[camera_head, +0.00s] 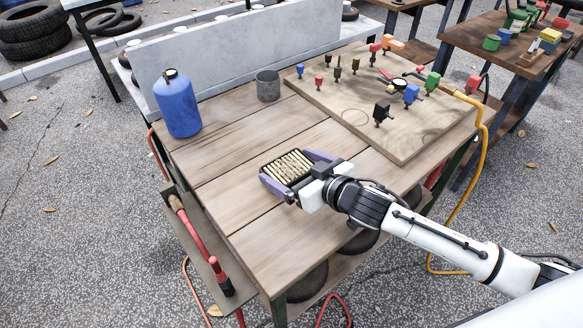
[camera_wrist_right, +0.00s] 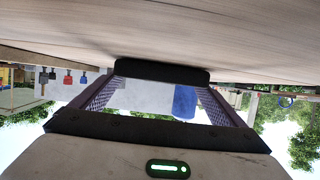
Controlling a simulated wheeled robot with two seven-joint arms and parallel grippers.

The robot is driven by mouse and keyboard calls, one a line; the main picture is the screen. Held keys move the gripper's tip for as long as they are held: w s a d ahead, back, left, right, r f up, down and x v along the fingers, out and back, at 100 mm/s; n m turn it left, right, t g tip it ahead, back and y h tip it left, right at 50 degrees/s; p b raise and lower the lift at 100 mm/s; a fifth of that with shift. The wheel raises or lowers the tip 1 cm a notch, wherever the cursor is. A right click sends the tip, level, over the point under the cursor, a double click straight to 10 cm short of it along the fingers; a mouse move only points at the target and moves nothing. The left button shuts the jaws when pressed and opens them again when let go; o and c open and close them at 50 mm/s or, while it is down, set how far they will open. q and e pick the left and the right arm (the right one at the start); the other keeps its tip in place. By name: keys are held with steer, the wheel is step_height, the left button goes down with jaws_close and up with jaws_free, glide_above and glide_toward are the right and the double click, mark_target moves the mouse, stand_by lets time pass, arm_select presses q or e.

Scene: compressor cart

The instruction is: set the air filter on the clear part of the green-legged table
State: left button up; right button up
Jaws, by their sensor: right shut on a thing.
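The air filter (camera_head: 287,168) is a black square frame with pale yellow pleats, in the middle of the head view. My right gripper (camera_head: 285,171) is shut on it, a purple finger at each side. The filter lies flat at or just over the bare planks of the green-legged table (camera_head: 262,232); I cannot tell if it touches. In the right wrist view the filter's dark edge (camera_wrist_right: 160,71) spans between the fingers (camera_wrist_right: 160,88), close to the wood. A green leg (camera_head: 279,312) shows at the near corner. My left gripper is out of view.
A blue bottle (camera_head: 177,104) and grey cup (camera_head: 268,86) stand at the table's back. A board with several coloured fittings (camera_head: 415,135) covers the right rear. Bare planks lie left of and in front of the filter. A yellow hose (camera_head: 484,150) hangs at the right.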

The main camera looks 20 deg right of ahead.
steer(key=shift+f, duration=0.15)
steer(key=o, duration=0.9)
steer(key=shift+r, duration=0.2)
steer(key=v, duration=1.2)
